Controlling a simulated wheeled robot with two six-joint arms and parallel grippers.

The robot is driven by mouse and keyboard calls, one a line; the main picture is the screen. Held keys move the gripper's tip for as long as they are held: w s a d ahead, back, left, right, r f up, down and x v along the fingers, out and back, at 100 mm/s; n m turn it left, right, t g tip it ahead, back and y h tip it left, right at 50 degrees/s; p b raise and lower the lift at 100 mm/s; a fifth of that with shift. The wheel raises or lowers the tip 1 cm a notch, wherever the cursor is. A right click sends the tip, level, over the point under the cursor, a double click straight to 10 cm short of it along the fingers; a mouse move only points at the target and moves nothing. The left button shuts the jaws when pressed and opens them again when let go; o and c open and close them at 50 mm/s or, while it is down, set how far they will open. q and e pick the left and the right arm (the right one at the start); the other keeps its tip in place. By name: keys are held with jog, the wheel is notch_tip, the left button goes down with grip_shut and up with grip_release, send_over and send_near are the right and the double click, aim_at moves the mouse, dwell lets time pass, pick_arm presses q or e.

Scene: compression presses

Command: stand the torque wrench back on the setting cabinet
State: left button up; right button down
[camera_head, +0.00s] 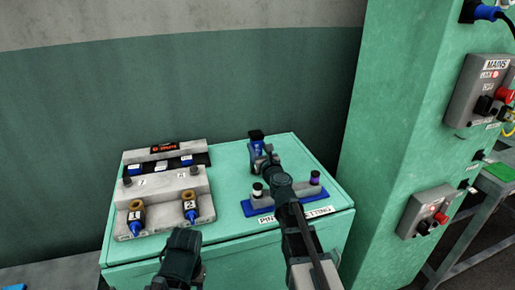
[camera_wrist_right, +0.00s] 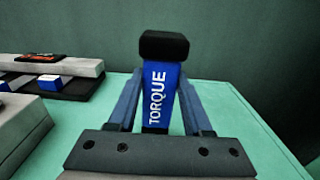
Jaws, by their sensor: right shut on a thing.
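The torque wrench (camera_head: 256,139) is blue with a black top and stands upright over the far part of the green setting cabinet (camera_head: 230,205). In the right wrist view the wrench (camera_wrist_right: 158,90) shows its white TORQUE lettering between my fingers. My right gripper (camera_head: 260,153) is shut on it. Its lower end is hidden, so I cannot tell whether it touches the cabinet top. My left gripper (camera_head: 181,252) hangs at the cabinet's front edge, away from the wrench, and its fingers do not show clearly.
A grey fixture (camera_head: 165,190) with blue-bodied tools marked 1 and 2 fills the cabinet's left side. A blue pin-setting base (camera_head: 258,209) with a grey block lies under my right arm. A green column (camera_head: 395,130) with switch boxes stands close on the right.

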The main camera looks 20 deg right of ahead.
pick_arm(q)
jog(key=shift+f, duration=0.35)
pick_arm(e)
jog(key=shift+f, duration=0.35)
jog(key=shift+c, duration=1.6)
grip_release()
pick_arm(q)
jog(key=shift+r, duration=0.15)
pick_arm(e)
jog(key=shift+s+r, duration=0.1)
jog(key=shift+r, duration=0.05)
